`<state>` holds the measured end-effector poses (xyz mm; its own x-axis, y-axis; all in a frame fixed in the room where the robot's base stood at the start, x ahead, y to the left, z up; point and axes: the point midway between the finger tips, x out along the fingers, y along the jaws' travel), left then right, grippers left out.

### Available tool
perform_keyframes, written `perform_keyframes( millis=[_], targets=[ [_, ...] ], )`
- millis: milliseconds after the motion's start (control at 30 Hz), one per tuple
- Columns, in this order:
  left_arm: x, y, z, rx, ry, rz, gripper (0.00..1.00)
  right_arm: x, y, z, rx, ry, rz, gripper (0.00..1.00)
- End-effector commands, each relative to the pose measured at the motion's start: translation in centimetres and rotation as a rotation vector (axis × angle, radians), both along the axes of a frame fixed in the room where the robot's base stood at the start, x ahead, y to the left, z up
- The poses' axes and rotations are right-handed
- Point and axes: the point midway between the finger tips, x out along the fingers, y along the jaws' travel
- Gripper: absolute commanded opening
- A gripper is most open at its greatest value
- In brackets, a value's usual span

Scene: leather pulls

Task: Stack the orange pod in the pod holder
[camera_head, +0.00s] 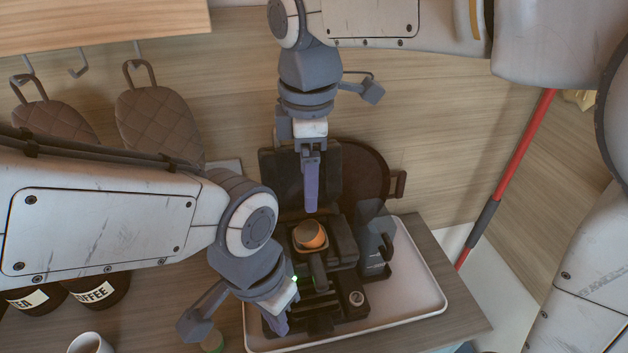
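The orange pod (310,234) shows an orange side and a brownish top. It sits tilted in or on the round seat of the pod holder, whose dark handle (319,270) points toward the front of the black coffee machine (340,237). My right gripper (310,205) points down just above and behind the pod, apart from it. Its fingers are seen edge-on, so I cannot tell whether they are open. My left gripper (279,326) is low at the machine's front left, with nothing visible in it. Its fingers overlap in this view, and their opening is hidden.
A white tray (420,307) lies under the machine. Quilted mitts (158,122) hang on the wall. A dark container (374,240) stands right of the machine.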

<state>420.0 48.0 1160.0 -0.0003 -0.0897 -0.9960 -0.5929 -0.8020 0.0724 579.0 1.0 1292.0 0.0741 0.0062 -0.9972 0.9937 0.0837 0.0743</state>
Motion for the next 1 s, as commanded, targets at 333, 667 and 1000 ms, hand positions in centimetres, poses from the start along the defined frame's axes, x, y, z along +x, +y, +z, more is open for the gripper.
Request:
perform_keyframes(
  millis=[333, 667, 1000],
  targets=[
    [0.0, 0.0, 0.0, 0.000, 0.000, 0.000, 0.00, -5.7, -1.0, -4.5, 0.053, 0.040, -0.336, 0.87],
    [0.0, 0.0, 0.0, 0.000, 0.000, 0.000, 0.00, -15.0, -4.3, -12.4, 0.111, 0.110, -0.942, 0.87],
    [0.0, 0.0, 0.0, 0.000, 0.000, 0.000, 0.00, -15.9, -4.8, -13.3, 0.115, 0.117, -1.019, 0.87]
  ],
)
